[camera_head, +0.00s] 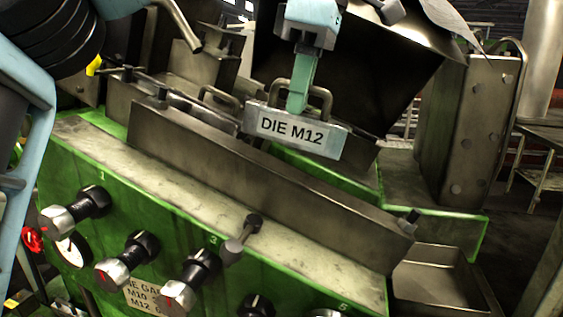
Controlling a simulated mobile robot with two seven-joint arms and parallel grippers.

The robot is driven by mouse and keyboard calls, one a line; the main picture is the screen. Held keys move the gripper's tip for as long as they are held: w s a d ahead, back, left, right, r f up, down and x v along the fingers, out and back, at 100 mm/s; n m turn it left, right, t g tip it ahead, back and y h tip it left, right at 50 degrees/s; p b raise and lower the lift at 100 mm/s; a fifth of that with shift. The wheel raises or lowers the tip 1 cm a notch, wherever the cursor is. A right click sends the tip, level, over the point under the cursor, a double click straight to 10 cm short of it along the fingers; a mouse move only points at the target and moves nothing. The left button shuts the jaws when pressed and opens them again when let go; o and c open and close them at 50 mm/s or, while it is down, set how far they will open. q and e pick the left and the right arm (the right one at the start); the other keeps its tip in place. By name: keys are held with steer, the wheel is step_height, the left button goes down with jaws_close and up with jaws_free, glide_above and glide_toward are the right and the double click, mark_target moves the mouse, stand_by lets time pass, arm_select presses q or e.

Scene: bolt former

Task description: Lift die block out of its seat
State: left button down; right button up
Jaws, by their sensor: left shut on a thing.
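The die block (296,130) is a grey metal block with a white "DIE M12" label and a raised bar handle. It shows near the centre of the head view, behind the long front rail of the machine. My left gripper (302,95) comes down from above with teal fingers and is shut on the handle. The underside of the block and its seat are hidden behind the rail, so I cannot tell whether they touch. My right gripper is not in view.
The green machine body (130,190) fills the front, with several black-and-metal knobs (190,280) on its face. A long steel rail (270,190) runs before the block. Another handle (221,97) stands left of it. An empty metal tray (435,275) is at lower right.

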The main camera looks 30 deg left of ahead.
arm_select(q)
steer(key=s+d+r+h, duration=0.1)
steer(key=s+r+h, duration=0.1)
steer(key=s, duration=0.3)
steer(key=shift+s+r+t, duration=0.3)
steer(key=shift+r, duration=0.25)
